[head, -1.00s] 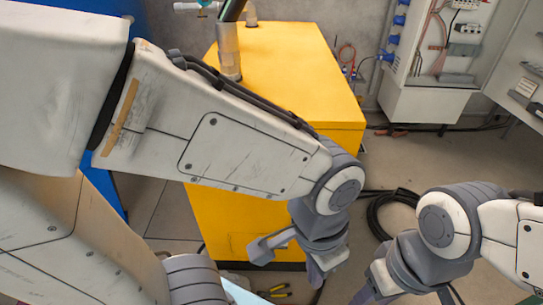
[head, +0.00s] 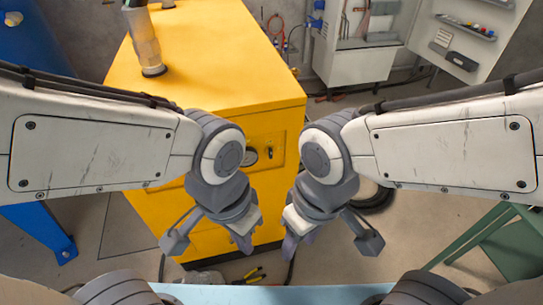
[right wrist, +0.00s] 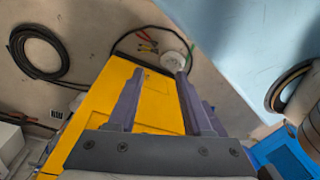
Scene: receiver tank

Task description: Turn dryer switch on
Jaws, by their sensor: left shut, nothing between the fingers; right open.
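The yellow cabinet (head: 215,60), which looks like the dryer, stands in front of me. Its front panel carries a round gauge (head: 249,157) and a small dark fitting (head: 270,153) beside it; I cannot tell whether that is the switch. My left gripper (head: 246,238) is shut and empty, low before the cabinet's front. My right gripper (head: 290,243) is open and empty, to the right of the left one and apart from it. In the right wrist view, the right gripper's two fingers (right wrist: 160,95) stand apart, with the yellow cabinet (right wrist: 103,92) behind them.
A blue tank (head: 38,45) stands at the left. An open grey electrical cabinet (head: 355,66) is at the back right. A coiled black hose (head: 377,199) lies on the floor, partly behind my right arm. Pliers (head: 249,275) lie low in front. A green stand (head: 510,245) is at the right.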

